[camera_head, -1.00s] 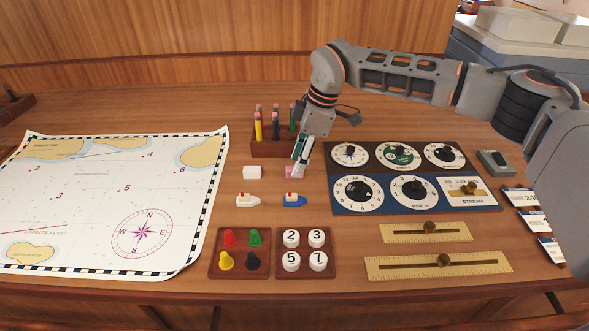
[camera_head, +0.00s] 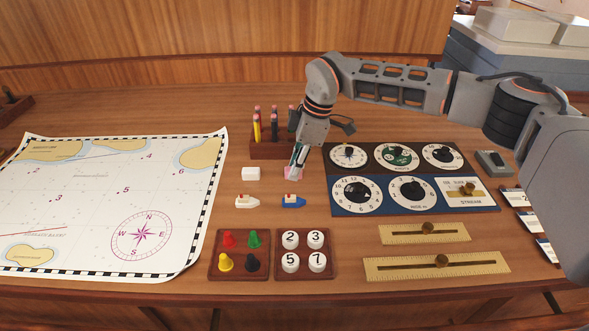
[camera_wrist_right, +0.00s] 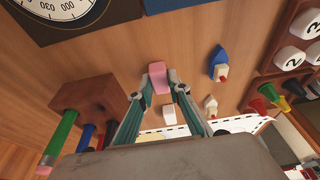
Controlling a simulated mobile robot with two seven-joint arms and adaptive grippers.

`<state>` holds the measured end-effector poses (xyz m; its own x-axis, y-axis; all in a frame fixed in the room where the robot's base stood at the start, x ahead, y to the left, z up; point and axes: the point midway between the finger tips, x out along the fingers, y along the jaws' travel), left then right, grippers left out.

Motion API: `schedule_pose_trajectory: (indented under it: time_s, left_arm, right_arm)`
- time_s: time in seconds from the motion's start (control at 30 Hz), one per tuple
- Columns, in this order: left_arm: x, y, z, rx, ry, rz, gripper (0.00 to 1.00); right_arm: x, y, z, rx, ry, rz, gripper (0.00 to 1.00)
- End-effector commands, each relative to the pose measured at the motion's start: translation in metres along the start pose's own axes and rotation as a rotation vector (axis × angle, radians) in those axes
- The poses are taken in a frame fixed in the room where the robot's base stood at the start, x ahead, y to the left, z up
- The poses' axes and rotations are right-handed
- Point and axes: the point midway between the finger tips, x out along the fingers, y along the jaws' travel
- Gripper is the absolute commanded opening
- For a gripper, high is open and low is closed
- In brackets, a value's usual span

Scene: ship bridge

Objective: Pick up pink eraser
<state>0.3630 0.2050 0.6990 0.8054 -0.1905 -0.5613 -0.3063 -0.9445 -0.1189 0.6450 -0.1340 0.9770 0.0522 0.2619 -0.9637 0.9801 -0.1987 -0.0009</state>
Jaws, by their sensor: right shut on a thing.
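The pink eraser (camera_head: 288,171) is a small block at the middle of the table, in front of the pencil rack and partly hidden by my right gripper. My right gripper (camera_head: 293,171) reaches down to it from the upper right. In the right wrist view the eraser (camera_wrist_right: 158,76) sits between the two fingertips (camera_wrist_right: 159,84), and the gripper is shut on it. The eraser appears at table height; I cannot tell whether it is clear of the surface. My left gripper is not in view.
A white eraser (camera_head: 251,173) lies to the left. A wooden pencil rack (camera_head: 265,150) stands close behind. Two toy boats (camera_head: 247,201) (camera_head: 293,201) lie in front. A dial panel (camera_head: 335,184) is at right, a sea chart (camera_head: 90,185) at left.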

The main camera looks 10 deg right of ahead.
Motion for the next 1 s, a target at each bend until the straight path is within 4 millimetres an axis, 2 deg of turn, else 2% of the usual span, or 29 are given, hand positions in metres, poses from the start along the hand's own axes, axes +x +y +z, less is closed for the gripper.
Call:
schedule_pose_trajectory:
  time_s: [0.17,0.27,0.37,0.7,0.83,1.0]
  left_arm:
    - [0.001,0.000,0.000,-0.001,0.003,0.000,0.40]
    - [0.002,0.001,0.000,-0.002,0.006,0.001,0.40]
    - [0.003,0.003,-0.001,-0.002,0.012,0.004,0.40]
    - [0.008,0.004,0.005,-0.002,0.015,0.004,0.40]
    - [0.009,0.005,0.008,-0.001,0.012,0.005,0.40]
    - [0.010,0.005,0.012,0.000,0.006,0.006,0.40]
  right_arm:
    - [-0.012,0.001,-0.004,-0.001,0.002,0.003,0.00]
    - [-0.026,0.001,-0.008,-0.001,0.003,0.004,0.00]
    - [-0.046,0.001,-0.014,-0.001,0.003,0.005,0.00]
    - [-0.133,0.001,-0.037,0.000,0.002,0.005,0.00]
    - [-0.160,0.001,-0.045,-0.001,0.001,0.005,0.00]
    - [-0.181,0.000,-0.050,0.000,0.001,0.002,0.00]
